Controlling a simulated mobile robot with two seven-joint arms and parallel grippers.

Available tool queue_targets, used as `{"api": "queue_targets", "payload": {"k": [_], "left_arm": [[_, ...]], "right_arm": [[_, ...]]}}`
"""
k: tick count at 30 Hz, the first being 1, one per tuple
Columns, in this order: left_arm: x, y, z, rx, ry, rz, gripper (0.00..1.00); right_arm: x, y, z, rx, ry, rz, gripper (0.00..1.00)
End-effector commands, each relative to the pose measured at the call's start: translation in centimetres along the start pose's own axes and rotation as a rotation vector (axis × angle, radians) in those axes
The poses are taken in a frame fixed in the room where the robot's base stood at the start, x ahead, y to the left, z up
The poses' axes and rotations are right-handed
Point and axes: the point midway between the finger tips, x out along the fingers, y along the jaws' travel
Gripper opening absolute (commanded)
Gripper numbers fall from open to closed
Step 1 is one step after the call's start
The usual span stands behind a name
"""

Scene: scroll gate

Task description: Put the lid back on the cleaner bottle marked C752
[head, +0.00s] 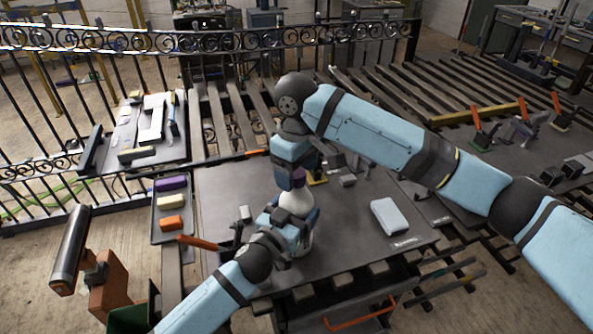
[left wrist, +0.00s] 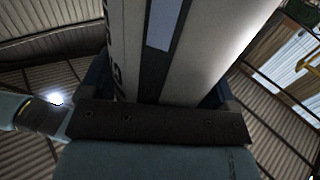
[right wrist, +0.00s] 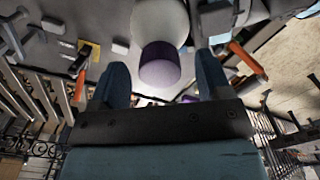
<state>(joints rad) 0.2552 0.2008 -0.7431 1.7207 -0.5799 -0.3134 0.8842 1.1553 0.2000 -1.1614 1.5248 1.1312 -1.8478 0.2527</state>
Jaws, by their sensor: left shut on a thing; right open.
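The white cleaner bottle (head: 297,203) stands on the dark tabletop, with its lower part partly hidden by my left gripper (head: 292,226). That gripper is shut on the bottle's body. In the left wrist view the bottle (left wrist: 195,50) fills the space between the fingers; its printed marking is only partly visible and I cannot read it fully. A purple lid (right wrist: 160,68) is at the bottle's top in the right wrist view and appears to sit on it. My right gripper (head: 294,178) is open above the bottle, with its fingers on either side of the lid and gaps visible.
A pale blue-white block (head: 389,216) lies on the table at right. A tray (head: 158,228) at left holds purple, cream and orange blocks. An orange-handled tool (head: 198,243) is near the left arm. Small grey blocks stand behind the bottle.

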Motion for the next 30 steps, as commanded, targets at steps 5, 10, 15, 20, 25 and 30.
{"api": "queue_targets", "payload": {"k": [5,10,15,20,25,30], "left_arm": [[0.0,0.0,0.1,-0.001,-0.002,0.000,0.16],[0.0,0.0,0.1,0.000,-0.002,0.000,0.16],[0.0,0.0,0.1,0.000,-0.002,0.000,0.16],[0.0,0.0,0.1,0.000,-0.002,0.000,0.16],[0.0,0.0,0.1,0.000,-0.002,0.000,0.16],[0.0,0.0,0.1,0.000,-0.002,0.000,0.16]], "right_arm": [[-3.0,0.0,-0.1,-0.001,0.003,0.001,0.71],[-6.7,-0.1,-0.1,-0.002,0.003,0.001,0.71],[-9.7,0.0,0.0,0.000,0.003,0.002,0.71],[-11.2,0.0,0.0,0.000,0.001,0.001,0.71],[-11.6,-0.1,0.0,0.000,0.000,0.000,0.71],[-11.6,-0.1,0.0,0.000,0.001,0.000,0.71]]}}
